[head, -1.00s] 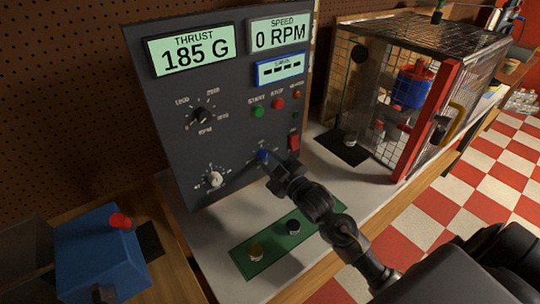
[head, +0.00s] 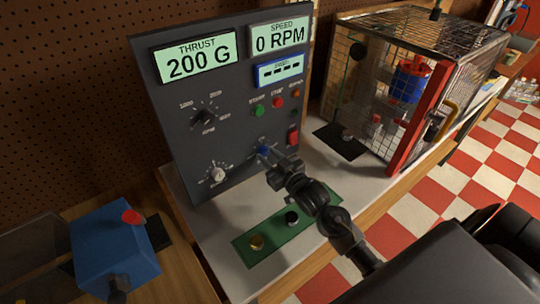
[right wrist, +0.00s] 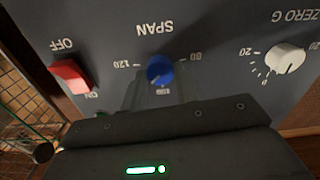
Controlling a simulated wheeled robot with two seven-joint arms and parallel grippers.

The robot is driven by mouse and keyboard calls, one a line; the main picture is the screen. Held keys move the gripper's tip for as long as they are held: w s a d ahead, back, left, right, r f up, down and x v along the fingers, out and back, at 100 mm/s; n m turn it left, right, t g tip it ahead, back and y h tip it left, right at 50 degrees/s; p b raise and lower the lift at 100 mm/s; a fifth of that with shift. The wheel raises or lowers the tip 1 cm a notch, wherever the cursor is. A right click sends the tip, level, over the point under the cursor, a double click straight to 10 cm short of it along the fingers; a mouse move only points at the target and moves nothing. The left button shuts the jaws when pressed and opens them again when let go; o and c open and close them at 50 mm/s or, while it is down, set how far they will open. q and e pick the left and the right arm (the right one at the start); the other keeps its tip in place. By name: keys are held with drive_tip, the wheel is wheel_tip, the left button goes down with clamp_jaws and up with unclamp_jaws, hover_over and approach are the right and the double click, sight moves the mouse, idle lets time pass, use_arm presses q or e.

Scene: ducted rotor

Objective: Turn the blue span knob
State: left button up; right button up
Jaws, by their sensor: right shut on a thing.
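The blue span knob (head: 264,151) is on the lower part of the dark grey control panel (head: 190,130). It also shows upside down in the right wrist view (right wrist: 160,69), under the SPAN label, between the 120 and 80 marks. My right gripper (head: 269,156) is at the panel face, shut on the blue knob, and partly hides it in the head view. The thrust display (head: 195,62) reads 200 G. The speed display (head: 279,36) reads 0 RPM. My left gripper is not in view.
The white zero knob (head: 218,174) and red power switch (head: 293,135) flank the span knob. A green tray (head: 262,252) with two small weights lies below. A mesh cage (head: 400,50) stands right; a blue box (head: 112,250) with a red button is at left.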

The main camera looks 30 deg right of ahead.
idle(0.3)
drive_tip(key=o, duration=1)
drive_tip(key=shift+c, duration=0.2)
drive_tip(key=shift+s+f, duration=0.15)
drive_tip(key=shift+s, duration=0.3)
drive_tip(key=s+d+b, duration=0.1)
drive_tip(key=s+b, duration=0.2)
drive_tip(key=s, duration=0.6)
drive_tip(key=shift+s+d, duration=0.25)
drive_tip(key=shift+s, duration=0.15)
